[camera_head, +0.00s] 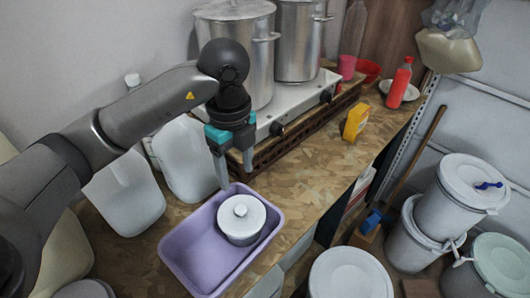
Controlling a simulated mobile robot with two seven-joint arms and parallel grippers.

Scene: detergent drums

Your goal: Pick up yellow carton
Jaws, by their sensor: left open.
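A yellow carton (355,122) stands on the wooden counter, right of the stove and near the counter's right edge. My right gripper is not in view.
The purple tub (183,262) holds a white lidded pot (241,217). A stove (297,108) with two large metal pots stands behind. A red bottle (400,84) is beyond the carton. White jugs (126,190) stand left. The counter (311,176) is bare before the carton.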

